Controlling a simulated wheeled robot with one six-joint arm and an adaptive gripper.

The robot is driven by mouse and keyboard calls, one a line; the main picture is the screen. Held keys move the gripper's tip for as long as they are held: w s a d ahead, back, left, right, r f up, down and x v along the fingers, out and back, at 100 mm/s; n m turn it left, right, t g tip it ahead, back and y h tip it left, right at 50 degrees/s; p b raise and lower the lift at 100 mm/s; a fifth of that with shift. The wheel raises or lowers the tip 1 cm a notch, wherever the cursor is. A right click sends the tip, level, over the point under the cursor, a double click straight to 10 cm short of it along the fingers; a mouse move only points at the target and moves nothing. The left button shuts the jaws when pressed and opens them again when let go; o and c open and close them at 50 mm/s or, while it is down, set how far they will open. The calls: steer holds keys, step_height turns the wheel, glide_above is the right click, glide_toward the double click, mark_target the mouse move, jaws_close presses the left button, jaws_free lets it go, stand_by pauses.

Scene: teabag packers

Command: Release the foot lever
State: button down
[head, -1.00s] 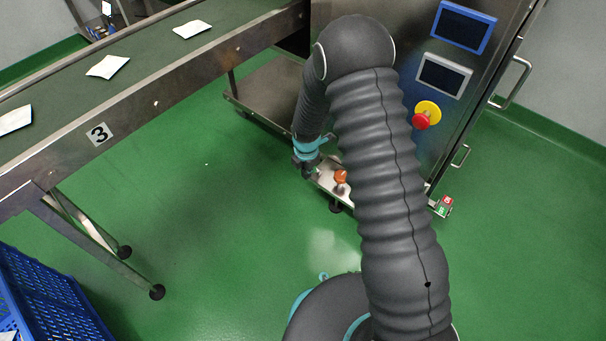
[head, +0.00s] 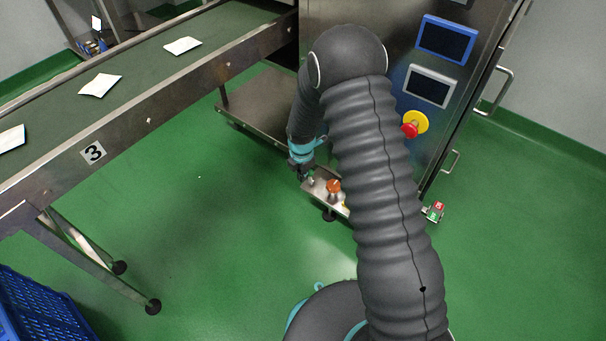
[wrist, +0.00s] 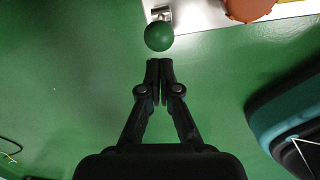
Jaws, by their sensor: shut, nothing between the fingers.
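A green ball-ended lever (wrist: 159,36) sticks out from the edge of a metal plate at the machine's foot in the wrist view. An orange knob (wrist: 248,8) sits on the plate to its right, and it also shows in the head view (head: 334,186). I cannot tell from looks alone which is the foot lever. My gripper (wrist: 160,66) is shut and empty. Its fingertips are just below the green ball in the wrist view, with a small gap between. In the head view my gripper (head: 304,174) is small, beside the plate's left end (head: 314,188).
The steel machine (head: 390,65) carries screens and a red stop button (head: 410,130). A conveyor (head: 140,95) with white packets runs along the left. A red-green switch box (head: 436,210) is right of the plate. A blue crate (head: 35,310) is lower left. The green floor between is clear.

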step_height(320, 180, up, 9)
steer(key=p, duration=0.1)
steer(key=shift+w+d+r, duration=0.2)
steer(key=shift+w+d, duration=0.05)
steer(key=shift+w, duration=0.05)
steer(key=shift+r, duration=0.1)
stand_by(0.3)
